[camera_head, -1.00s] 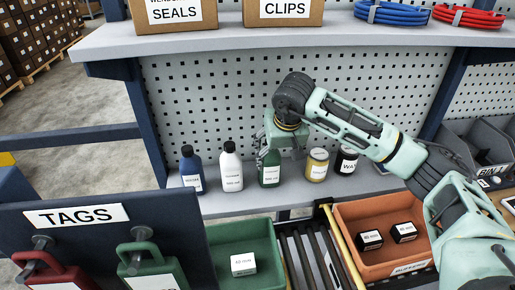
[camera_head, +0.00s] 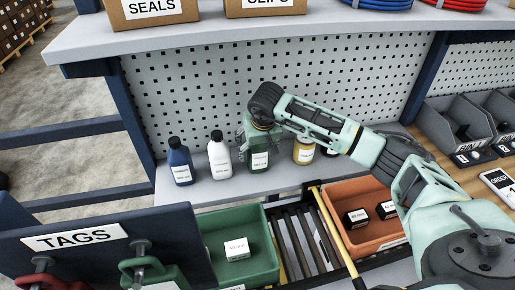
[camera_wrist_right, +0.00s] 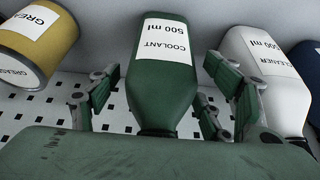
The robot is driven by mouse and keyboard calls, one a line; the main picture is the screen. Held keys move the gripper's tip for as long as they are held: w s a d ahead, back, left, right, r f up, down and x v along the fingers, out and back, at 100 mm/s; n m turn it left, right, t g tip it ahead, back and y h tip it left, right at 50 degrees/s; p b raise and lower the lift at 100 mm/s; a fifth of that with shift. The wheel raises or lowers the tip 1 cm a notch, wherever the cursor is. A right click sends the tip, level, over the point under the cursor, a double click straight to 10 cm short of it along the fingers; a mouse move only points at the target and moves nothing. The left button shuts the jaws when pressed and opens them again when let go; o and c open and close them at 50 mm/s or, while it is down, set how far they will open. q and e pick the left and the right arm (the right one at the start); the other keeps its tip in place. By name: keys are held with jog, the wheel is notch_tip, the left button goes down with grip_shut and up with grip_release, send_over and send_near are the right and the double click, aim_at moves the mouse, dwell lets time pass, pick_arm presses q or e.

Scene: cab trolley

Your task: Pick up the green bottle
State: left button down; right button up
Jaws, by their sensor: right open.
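The green bottle (camera_head: 259,158), with a white label, stands upright on the grey shelf. It also shows in the right wrist view (camera_wrist_right: 160,75), where its label reads COOLANT 500 ml. My right gripper (camera_head: 258,146) is around the bottle's upper part in the head view. In the right wrist view, the open right gripper (camera_wrist_right: 158,88) has one finger on each side of the bottle. Gaps show between the fingers and the bottle. The gripper's body covers the bottle's top. My left gripper is not in view.
A white cleaner bottle (camera_head: 219,160) and a blue bottle (camera_head: 180,166) stand left of the green bottle. A yellow grease jar (camera_head: 303,152) stands to its right, beside a dark jar partly behind my arm. A pegboard (camera_head: 330,75) is behind. Green (camera_head: 211,214) and orange (camera_head: 336,188) bins are in front.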

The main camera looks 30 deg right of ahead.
jog(key=c, duration=1.7)
jog(key=shift+r, duration=0.1)
jog(key=shift+c, duration=0.4)
